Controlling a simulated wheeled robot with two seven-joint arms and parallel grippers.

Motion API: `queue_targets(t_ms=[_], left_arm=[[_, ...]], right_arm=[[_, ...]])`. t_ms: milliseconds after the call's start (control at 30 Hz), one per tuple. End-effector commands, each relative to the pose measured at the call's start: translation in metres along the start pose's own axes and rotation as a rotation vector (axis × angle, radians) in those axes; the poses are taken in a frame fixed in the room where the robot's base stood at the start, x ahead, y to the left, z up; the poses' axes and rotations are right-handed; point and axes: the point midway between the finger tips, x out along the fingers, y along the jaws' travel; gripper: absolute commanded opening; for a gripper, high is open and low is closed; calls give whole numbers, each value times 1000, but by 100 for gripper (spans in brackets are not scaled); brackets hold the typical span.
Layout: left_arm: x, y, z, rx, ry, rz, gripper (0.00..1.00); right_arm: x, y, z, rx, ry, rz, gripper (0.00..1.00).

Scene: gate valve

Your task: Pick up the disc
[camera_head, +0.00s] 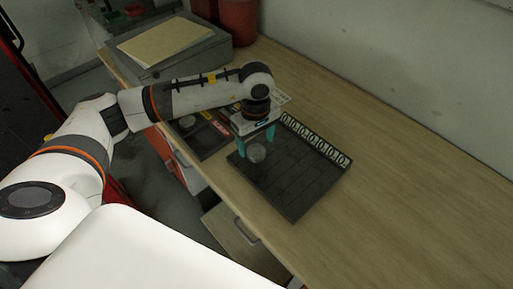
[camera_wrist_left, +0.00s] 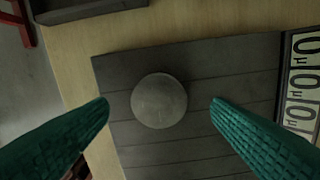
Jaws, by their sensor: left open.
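The disc (camera_wrist_left: 159,101) is round and grey. In the wrist view it lies on the dark slatted tray (camera_wrist_left: 225,72), near one edge. My left gripper (camera_wrist_left: 158,104) is open, with one teal finger on each side of the disc and a gap on both sides. In the head view the left gripper (camera_head: 256,142) points down over the near left part of the tray (camera_head: 293,196), and the disc (camera_head: 256,153) shows between and just below its fingers. My right gripper is not in view.
The tray has a strip of white labels (camera_head: 315,138) along its far side. A smaller dark tray (camera_head: 205,140) with another round grey piece (camera_head: 187,121) lies to the left. A grey case (camera_head: 170,45) and red containers (camera_head: 238,20) stand behind. The wooden bench (camera_head: 400,200) is clear at right.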

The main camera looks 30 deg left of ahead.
Motion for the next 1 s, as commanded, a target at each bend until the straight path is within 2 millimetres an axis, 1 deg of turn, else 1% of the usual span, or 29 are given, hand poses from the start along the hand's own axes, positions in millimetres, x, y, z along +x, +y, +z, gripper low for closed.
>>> queue_targets(t_ms=[33, 100, 200, 300, 467, 567, 600, 833, 1000], left_arm=[[3, 1, -1, -1, 3, 5, 73], [15, 0, -1, 0, 3, 3, 73], [26, 0, 0, 0, 2, 1, 73], [30, 0, 0, 0, 1, 0, 73], [31, 0, 0, 0, 1, 0, 73], [30, 0, 0, 0, 1, 0, 58], [30, 0, 0, 0, 1, -1, 52], [30, 0, 0, 0, 1, -1, 14], [29, -1, 0, 0, 0, -2, 14]], right_arm=[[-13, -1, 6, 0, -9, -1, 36], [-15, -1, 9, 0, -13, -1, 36], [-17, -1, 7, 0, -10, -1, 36], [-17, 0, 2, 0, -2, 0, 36], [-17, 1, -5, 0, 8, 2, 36], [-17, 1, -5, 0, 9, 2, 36], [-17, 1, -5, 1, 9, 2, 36], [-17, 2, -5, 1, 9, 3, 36], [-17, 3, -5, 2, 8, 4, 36]])
